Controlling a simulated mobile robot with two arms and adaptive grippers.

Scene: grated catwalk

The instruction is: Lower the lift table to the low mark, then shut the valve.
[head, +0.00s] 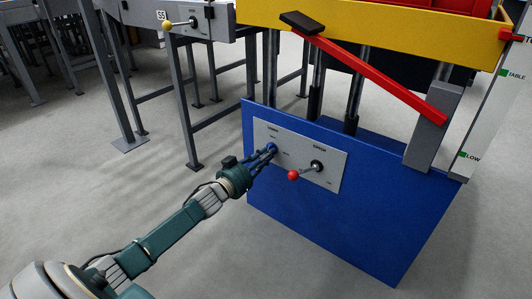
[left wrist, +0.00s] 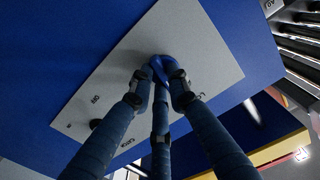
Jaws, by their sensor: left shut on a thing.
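The lift table has a blue base (head: 340,225) and a yellow platform (head: 400,32), which stands high above the base on posts. A white scale (head: 492,105) at the right carries green marks, with LOW (head: 463,154) near its bottom. A red pointer at the platform's edge (head: 506,35) is near the top mark, well above LOW. My right gripper is out of view.
A red bar (head: 375,80) with a black end slopes across the front below the platform. A grey frame (head: 180,90) at the left carries a yellow-ball lever (head: 168,25). The grey floor (head: 120,190) left of the base is clear.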

